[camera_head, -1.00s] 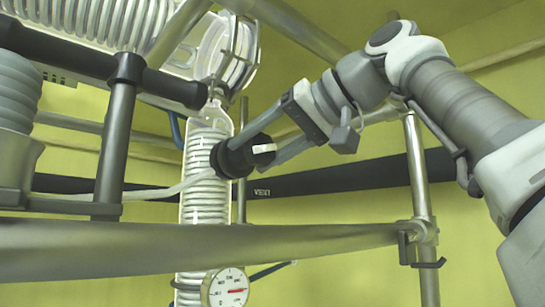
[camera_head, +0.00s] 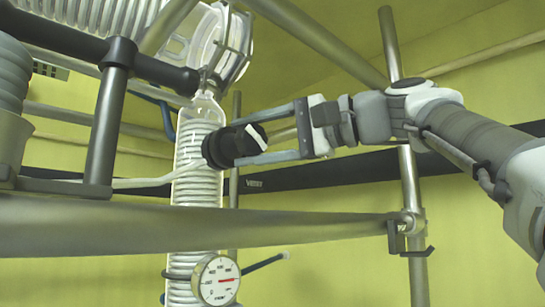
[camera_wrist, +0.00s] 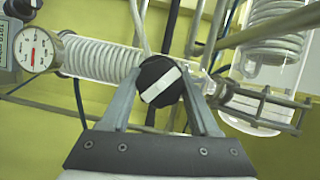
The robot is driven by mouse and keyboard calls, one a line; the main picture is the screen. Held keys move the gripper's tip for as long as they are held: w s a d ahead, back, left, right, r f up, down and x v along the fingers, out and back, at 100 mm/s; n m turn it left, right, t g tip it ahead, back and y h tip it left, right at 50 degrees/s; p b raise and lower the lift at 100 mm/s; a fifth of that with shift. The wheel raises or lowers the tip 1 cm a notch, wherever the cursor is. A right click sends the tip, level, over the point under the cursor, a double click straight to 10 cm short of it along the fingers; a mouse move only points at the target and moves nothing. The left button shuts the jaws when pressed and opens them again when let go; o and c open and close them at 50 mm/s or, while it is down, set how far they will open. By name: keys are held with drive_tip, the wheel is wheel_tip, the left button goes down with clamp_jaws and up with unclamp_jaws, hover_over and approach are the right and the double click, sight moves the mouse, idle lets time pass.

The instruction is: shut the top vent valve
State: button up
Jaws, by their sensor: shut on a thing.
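The vent valve is a round black knob (camera_head: 234,146) with a white bar on its face, set at the side of the upright glass coil condenser (camera_head: 198,165). In the wrist view the knob (camera_wrist: 160,82) sits between the two fingers, its white bar slanting up to the right. My gripper (camera_head: 256,143) comes from the right and is shut on the knob, one finger above and one below it in the head view. The fingers also show in the wrist view (camera_wrist: 160,92). The knob's inner stem is hidden.
A round pressure gauge (camera_head: 216,280) is low on the condenser. A metal rail (camera_head: 300,231) crosses in front, and an upright post (camera_head: 410,180) stands behind my arm. A dark horizontal beam (camera_head: 310,176) runs along the back. A large glass vessel (camera_head: 212,45) is above.

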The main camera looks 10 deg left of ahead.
drive_tip(key=m+y+b, duration=0.1)
drive_tip(key=m, duration=0.2)
drive_tip(key=shift+f, duration=0.2)
drive_tip(key=m+t+y+b, duration=0.1)
drive_tip(key=m, duration=0.3)
drive_tip(key=m+t, duration=0.2)
drive_tip(key=m, duration=0.2)
drive_tip(key=m+t, duration=0.2)
drive_tip(key=m, duration=0.2)
drive_tip(key=shift+s+a+b, duration=0.1)
drive_tip(key=shift+b, duration=0.2)
drive_tip(key=m+t, duration=0.1)
drive_tip(key=m, duration=0.2)
drive_tip(key=m+t+h+p, duration=0.1)
drive_tip(key=m+t, duration=0.1)
drive_tip(key=m, duration=0.1)
drive_tip(key=m+t, duration=0.1)
drive_tip(key=m, duration=0.2)
drive_tip(key=shift+s+r+m+h+p, duration=0.1)
drive_tip(key=shift+r+m+h+p, duration=0.15)
drive_tip(key=shift+m+h+p, duration=0.1)
drive_tip(key=m+t+h, duration=0.1)
drive_tip(key=m, duration=0.1)
drive_tip(key=m+t+p, duration=0.1)
drive_tip(key=m, duration=0.1)
drive_tip(key=shift+h, duration=0.35)
drive_tip(key=shift+m+t+h+p, duration=0.5)
drive_tip(key=shift+m+h, duration=0.4)
drive_tip(key=shift+m, duration=1.15)
